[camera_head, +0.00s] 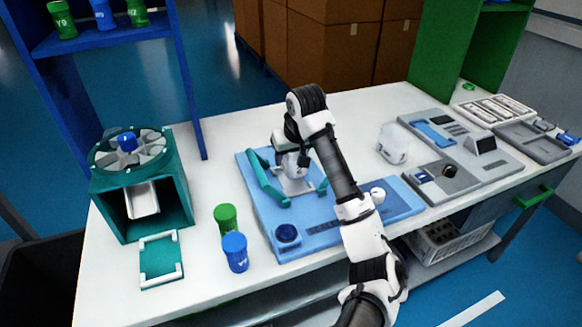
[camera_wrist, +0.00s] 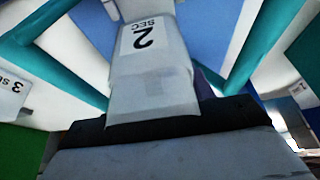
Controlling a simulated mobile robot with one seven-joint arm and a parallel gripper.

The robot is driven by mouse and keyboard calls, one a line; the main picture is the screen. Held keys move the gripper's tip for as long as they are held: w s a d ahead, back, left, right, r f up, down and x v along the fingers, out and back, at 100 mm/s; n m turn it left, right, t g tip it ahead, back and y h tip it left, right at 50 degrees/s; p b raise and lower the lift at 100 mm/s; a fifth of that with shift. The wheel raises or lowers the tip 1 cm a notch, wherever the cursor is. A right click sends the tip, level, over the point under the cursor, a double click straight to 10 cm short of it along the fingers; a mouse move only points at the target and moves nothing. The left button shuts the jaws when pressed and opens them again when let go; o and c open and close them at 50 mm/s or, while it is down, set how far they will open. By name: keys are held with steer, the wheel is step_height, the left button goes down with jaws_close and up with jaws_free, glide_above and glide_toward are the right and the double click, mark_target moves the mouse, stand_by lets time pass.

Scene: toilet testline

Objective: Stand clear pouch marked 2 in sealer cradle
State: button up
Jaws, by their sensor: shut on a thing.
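My gripper (camera_head: 293,165) is over the blue sealer base (camera_head: 311,233), between the teal arms of the cradle (camera_head: 267,186). In the wrist view my gripper (camera_wrist: 160,130) is shut on a pale, greyish pouch marked 2 SEC (camera_wrist: 155,85). Its label appears upside down there. Teal bars run on both sides of the pouch in that view. In the head view the gripper mostly hides the pouch. Whether its lower end touches the cradle cannot be told.
Another clear pouch (camera_head: 393,143) stands right of the sealer, its mark unreadable. A blue jar (camera_head: 235,252) and a green jar (camera_head: 225,218) stand at left, near a teal machine (camera_head: 150,200). Grey devices (camera_head: 462,140) fill the right.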

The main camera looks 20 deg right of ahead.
mark_target(295, 154)
steer(key=shift+f, duration=2.2)
steer(key=o, duration=1)
steer(key=shift+f, duration=0.1)
steer(key=v, duration=1.2)
steer(key=shift+s, duration=0.1)
